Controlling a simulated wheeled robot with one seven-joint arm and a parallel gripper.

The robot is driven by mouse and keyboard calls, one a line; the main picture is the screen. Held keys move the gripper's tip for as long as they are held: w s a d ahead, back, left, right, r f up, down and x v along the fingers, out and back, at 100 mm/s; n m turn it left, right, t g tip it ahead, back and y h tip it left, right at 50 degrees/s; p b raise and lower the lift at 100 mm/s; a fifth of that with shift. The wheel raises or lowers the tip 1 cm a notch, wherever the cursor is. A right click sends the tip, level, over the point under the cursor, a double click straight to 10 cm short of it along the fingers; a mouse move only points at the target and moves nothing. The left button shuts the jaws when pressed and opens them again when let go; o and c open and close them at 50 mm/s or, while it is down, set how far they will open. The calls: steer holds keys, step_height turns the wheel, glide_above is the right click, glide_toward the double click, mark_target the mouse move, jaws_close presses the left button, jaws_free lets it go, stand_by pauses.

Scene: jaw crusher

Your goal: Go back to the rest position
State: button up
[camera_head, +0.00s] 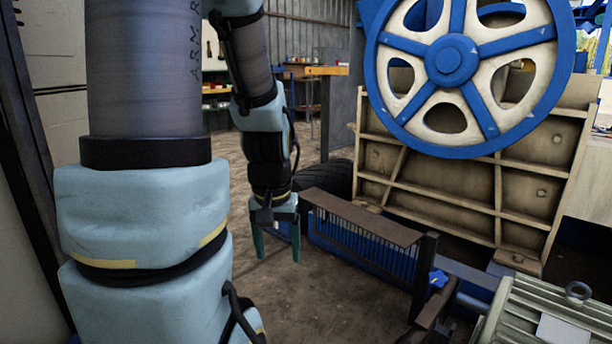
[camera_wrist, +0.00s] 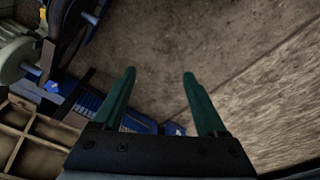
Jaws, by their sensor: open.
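My gripper (camera_head: 278,257) hangs from my arm near the middle of the head view, with its fingers pointing down above the floor. In the wrist view my gripper (camera_wrist: 158,78) shows two green fingers spread wide apart. Nothing is between them except the view of the floor and part of a blue frame below. The gripper is open and empty. My arm is partly bent, and its near links fill the left side of the head view.
The jaw crusher with its blue-and-white flywheel (camera_head: 452,60) stands at the right. A barred blue frame (camera_head: 360,243) lies right of my gripper, with a motor (camera_head: 550,312) at lower right. A yellow-edged workbench (camera_head: 326,71) stands behind. Bare floor (camera_head: 300,305) lies below my gripper.

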step_height(320, 180, up, 31)
steer(key=s+a+p, duration=0.1)
steer(key=p, duration=2.9)
steer(key=shift+s+p, duration=0.15)
steer(key=shift+p, duration=0.25)
steer(key=shift+a, duration=0.1)
